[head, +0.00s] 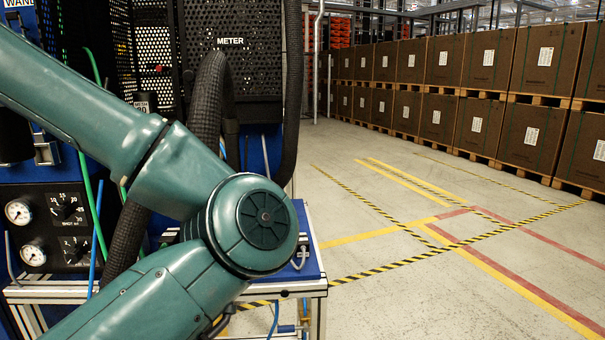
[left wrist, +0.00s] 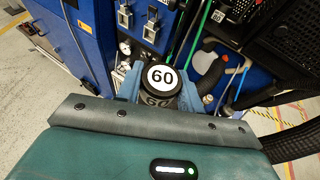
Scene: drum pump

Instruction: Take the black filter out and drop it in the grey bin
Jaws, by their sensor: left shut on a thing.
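In the head view my left arm crosses the lower left, and the gripper and filter do not show there. No grey bin can be made out in either view. My right gripper is not in view.
The blue and black machine has gauges (head: 20,211), thick black hoses (head: 207,100) and green and blue tubes close around the arm. A blue-topped stand (head: 308,262) is behind my elbow. Open floor (head: 400,290) lies to the right, with stacked boxes (head: 485,62) beyond.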

